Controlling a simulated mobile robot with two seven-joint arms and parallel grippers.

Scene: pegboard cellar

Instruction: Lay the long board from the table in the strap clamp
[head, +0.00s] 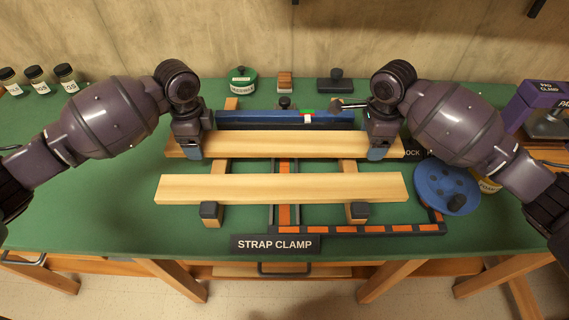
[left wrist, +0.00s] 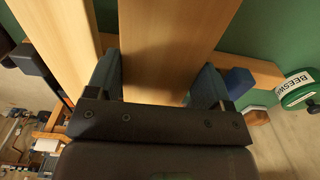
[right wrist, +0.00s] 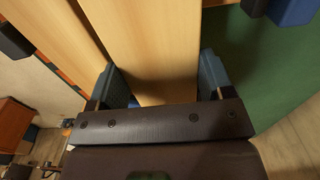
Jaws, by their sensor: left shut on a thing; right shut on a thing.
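My left gripper (head: 187,147) and right gripper (head: 382,147) are shut on the two ends of a long pale board (head: 285,145), which also shows between the fingers in the left wrist view (left wrist: 165,45) and right wrist view (right wrist: 150,45). The held board lies level across the strap clamp's wooden rails, just in front of its blue bar (head: 285,119); I cannot tell whether it touches the rails. A second pale board (head: 282,188) lies parallel in front of it, across the rails, with a gap between them. Dark stops (head: 211,210) stand at the rails' front ends.
An orange and dark strap (head: 375,230) runs along the front right. A blue disc (head: 447,188) lies at the right beside a yellow jar. A green tin (head: 242,79), a small block stack (head: 285,82) and a dark block (head: 337,81) stand behind.

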